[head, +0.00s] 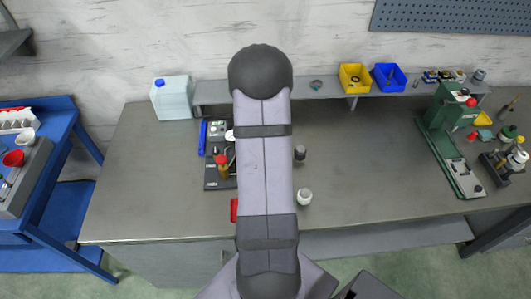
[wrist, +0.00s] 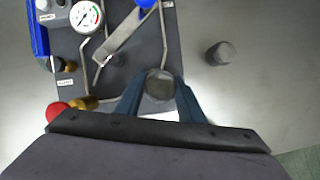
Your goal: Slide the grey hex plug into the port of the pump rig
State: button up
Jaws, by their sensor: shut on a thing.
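My gripper (wrist: 160,88) shows in the wrist view with its two blue fingers shut on the grey hex plug (wrist: 160,86). The plug's end looks nearly round from here. It is held over or beside the right edge of the pump rig; the height above it is unclear. The pump rig, a dark base plate (wrist: 72,82), carries a gauge (wrist: 86,17), bent pipes and a flat metal lever. In the head view the rig (head: 213,180) stands left of my arm, which covers part of it, my gripper and the plug. I cannot make out the port.
A dark grey cylinder (wrist: 220,53) stands right of the rig; it also shows in the head view (head: 299,153). A pale jar (head: 304,197) stands nearer the front edge. A green press (head: 447,130) is at far right. The bench between is clear.

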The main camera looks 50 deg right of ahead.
jog(key=shift+f+b, duration=1.2)
jog(key=shift+f, duration=0.05)
jog(key=o, duration=1.3)
jog(key=shift+o, duration=0.2)
jog(key=p+v, duration=0.4)
jog(key=v, duration=0.3)
jog(key=shift+r, duration=0.2)
